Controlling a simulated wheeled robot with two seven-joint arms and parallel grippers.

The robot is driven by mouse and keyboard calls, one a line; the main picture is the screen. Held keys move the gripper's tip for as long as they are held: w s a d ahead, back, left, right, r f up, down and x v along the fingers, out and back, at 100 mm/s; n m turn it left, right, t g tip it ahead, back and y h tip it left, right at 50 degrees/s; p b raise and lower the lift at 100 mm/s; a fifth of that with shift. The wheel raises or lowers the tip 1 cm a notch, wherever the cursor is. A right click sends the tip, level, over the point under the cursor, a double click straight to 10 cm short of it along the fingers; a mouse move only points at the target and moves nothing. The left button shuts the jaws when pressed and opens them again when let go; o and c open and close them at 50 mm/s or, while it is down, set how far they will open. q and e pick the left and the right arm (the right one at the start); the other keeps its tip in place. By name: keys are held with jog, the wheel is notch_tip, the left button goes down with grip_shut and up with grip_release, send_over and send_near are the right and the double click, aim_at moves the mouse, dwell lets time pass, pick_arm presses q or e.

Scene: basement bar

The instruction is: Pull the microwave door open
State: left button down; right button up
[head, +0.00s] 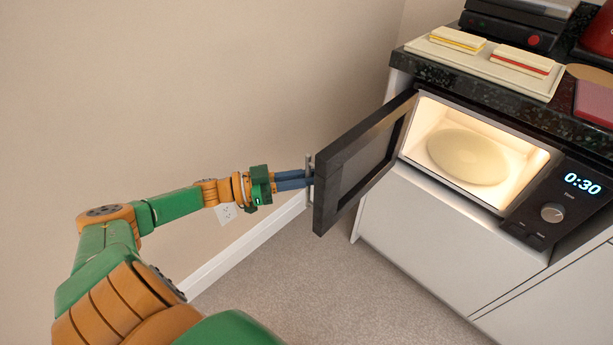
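The microwave (555,206) is built into the white cabinet under a dark counter. Its black door (352,165) stands wide open, swung out to the left. The lit interior with a round turntable (467,156) shows. A grey vertical handle (309,182) is on the door's outer side, near its free edge. My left gripper (308,180) is at the handle, its blue fingers closed around it as far as the view shows. My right gripper does not show.
On the counter (425,78) are a board (485,66) with two sandwiches (523,62), a black appliance (510,30) and red items at the right. A beige wall (190,80) stands close behind my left arm. The carpeted floor (330,275) before the cabinet is clear.

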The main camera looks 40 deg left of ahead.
pick_arm(q)
jog(key=shift+a, duration=0.1)
dwell(0.3)
jog(key=c, duration=0.9)
grip_release()
jog(key=shift+w, duration=0.15)
jog(key=v, duration=0.7)
jog(key=shift+p, duration=0.4)
